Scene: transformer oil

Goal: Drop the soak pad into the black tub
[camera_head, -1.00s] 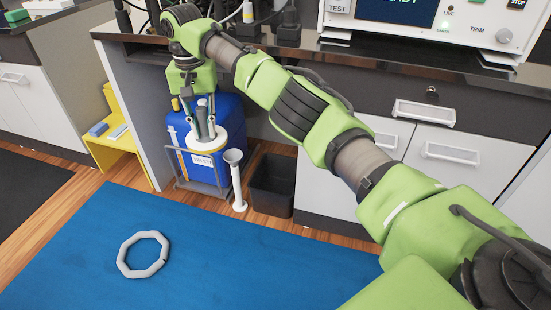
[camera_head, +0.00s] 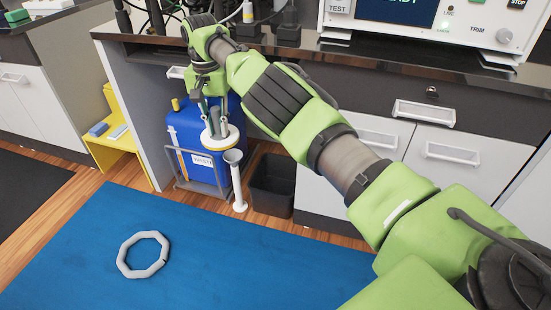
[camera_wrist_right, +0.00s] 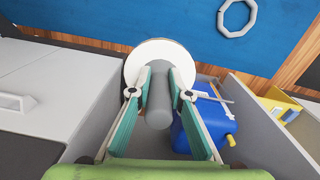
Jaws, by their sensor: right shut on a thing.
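The soak pad looks like a white round disc with a yellowish lower edge and a grey upright handle; it shows in the head view (camera_head: 229,139) and the wrist view (camera_wrist_right: 147,48). My right gripper (camera_head: 213,118) is shut on the handle, its two fingers on either side of it in the wrist view (camera_wrist_right: 160,95). The pad hangs in front of the blue drum's upper part, to the upper left of the black tub (camera_head: 272,187). The tub stands open on the floor, and no contents are visible. My left gripper is out of view.
The blue drum (camera_head: 190,150) sits in a wire frame left of the tub. A white stand with a cup-like top (camera_head: 239,185) is between them. The worktop edge (camera_head: 300,50) is overhead. A grey ring (camera_head: 143,254) lies on the blue mat (camera_head: 220,270).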

